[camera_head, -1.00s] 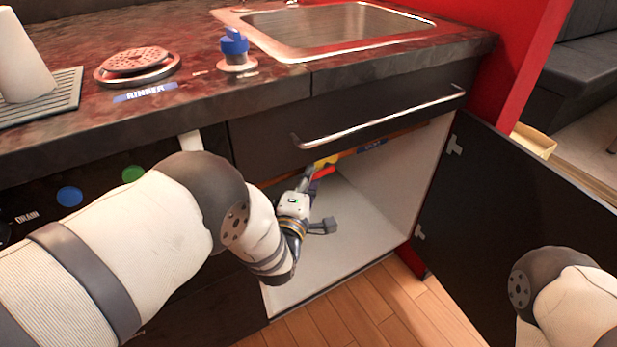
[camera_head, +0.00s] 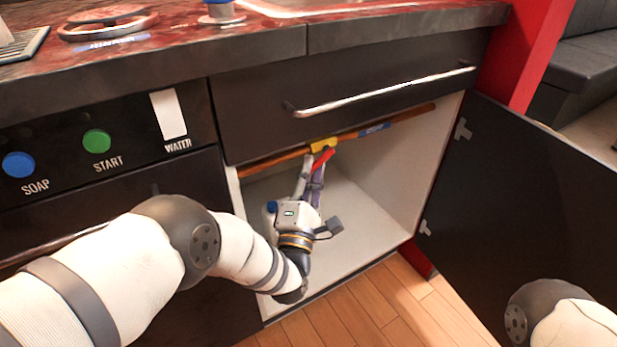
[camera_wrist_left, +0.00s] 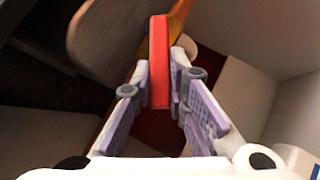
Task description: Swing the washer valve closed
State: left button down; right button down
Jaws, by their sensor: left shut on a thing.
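The washer valve has a yellow body (camera_head: 323,145) on a copper pipe under the drawer, inside the open cabinet. Its red lever handle (camera_head: 325,158) hangs below the body, slanting down to the left. My left gripper (camera_head: 318,170) reaches into the cabinet from below and is shut on the red handle. In the left wrist view, the red handle (camera_wrist_left: 159,62) stands upright between the two purple-padded fingertips (camera_wrist_left: 160,85). The fingers hide part of the handle in the head view. My right gripper is out of view; only part of that arm shows at lower right.
The cabinet's white floor (camera_head: 365,215) has free room right of my left arm. The open black door (camera_head: 520,190) stands at the right. A drawer handle (camera_head: 385,93) juts out above. A panel with a blue button (camera_head: 18,165) and a green button (camera_head: 97,141) is at left.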

pick_arm(q)
jog(key=shift+w+a+f+n+t+y+b, duration=0.1)
jog(key=shift+w+n+t+y+b, duration=0.1)
jog(key=shift+n+b, duration=0.25)
jog(key=shift+w+f+n+t+y+b, duration=0.1)
jog(key=shift+n+t+y+b, duration=0.1)
jog(key=shift+n+b, duration=0.2)
jog(key=shift+r, duration=0.1)
jog(key=c, duration=1.6)
grip_release()
jog(key=shift+a, duration=0.1)
jog(key=shift+o, duration=0.2)
jog(key=shift+s, duration=0.1)
